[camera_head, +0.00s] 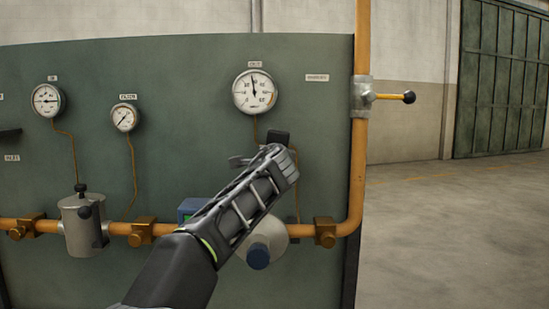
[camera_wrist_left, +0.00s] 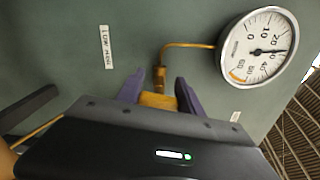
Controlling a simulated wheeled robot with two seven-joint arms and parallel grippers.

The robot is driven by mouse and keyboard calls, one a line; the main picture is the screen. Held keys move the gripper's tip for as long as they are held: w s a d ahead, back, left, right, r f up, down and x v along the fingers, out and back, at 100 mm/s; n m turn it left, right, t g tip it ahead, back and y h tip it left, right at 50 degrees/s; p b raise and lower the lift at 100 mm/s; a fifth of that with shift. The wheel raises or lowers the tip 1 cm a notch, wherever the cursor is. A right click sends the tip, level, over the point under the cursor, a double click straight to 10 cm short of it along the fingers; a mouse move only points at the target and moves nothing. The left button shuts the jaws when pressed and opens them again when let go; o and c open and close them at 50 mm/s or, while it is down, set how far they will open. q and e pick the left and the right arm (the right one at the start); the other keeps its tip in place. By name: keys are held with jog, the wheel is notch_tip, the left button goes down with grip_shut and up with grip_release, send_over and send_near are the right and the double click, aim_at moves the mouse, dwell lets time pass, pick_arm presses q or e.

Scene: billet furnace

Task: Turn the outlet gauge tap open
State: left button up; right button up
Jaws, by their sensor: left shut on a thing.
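The outlet gauge (camera_head: 255,91) is a round white dial on the green panel, its needle pointing nearly straight up. It also shows in the left wrist view (camera_wrist_left: 259,47), with a brass tube running from it to the tap. The brass gauge tap (camera_wrist_left: 158,99) sits between the purple fingers of my left gripper (camera_wrist_left: 158,90), which is shut on it. In the head view my left gripper (camera_head: 260,148) is just below the gauge, and its body hides the tap. My right gripper is in neither view.
Two other gauges (camera_head: 47,100) (camera_head: 124,117) hang at the left. An orange pipe (camera_head: 359,150) runs along the bottom and up the panel's right edge, with a black-knobbed lever (camera_head: 392,97). A grey filter body (camera_head: 80,225) is at lower left. Floor right of the panel is clear.

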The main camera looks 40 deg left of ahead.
pick_arm(q)
jog(key=shift+f+n+b, duration=0.1)
jog(key=shift+n+b, duration=0.4)
jog(key=shift+n, duration=0.6)
jog(key=o, duration=1.4)
jog(key=shift+s, duration=0.1)
jog(key=b+v, duration=0.3)
jog(key=v, duration=0.4)
jog(key=shift+s+d, duration=0.25)
jog(key=shift+d, duration=0.05)
